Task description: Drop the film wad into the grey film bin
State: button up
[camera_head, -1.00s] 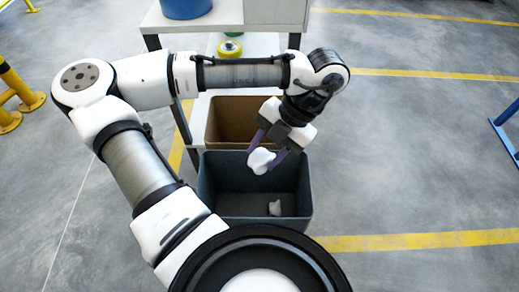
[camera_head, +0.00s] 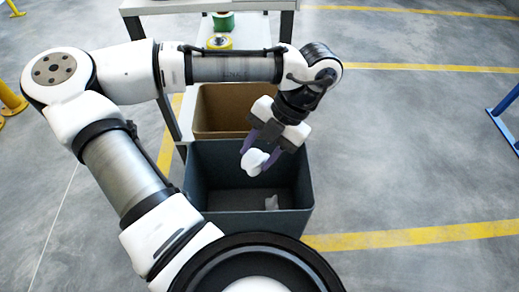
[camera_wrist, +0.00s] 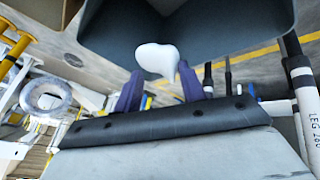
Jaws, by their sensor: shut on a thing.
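A white film wad (camera_head: 255,161) is held between the purple fingers of my gripper (camera_head: 260,152), which is shut on it. The wad also shows between the fingertips in the wrist view (camera_wrist: 158,60). The grey film bin (camera_head: 290,221) stands open below; in the head view the wad appears over its opening. The exact height of the wad above the rim is hard to tell.
A brown-lined bin (camera_head: 225,97) stands directly behind the grey bin. Behind it is a table (camera_head: 290,6) with yellow and green rolls (camera_head: 220,41) on a lower shelf. A blue stand (camera_head: 507,118) is at the far right. The floor right of the bins is clear.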

jog(key=o, duration=1.1)
jog(key=shift+r, duration=0.1)
jog(key=p+v, duration=0.3)
jog(key=v, duration=1)
jog(key=shift+r+p, duration=0.3)
jog(key=shift+p, duration=0.1)
jog(key=shift+d, duration=0.1)
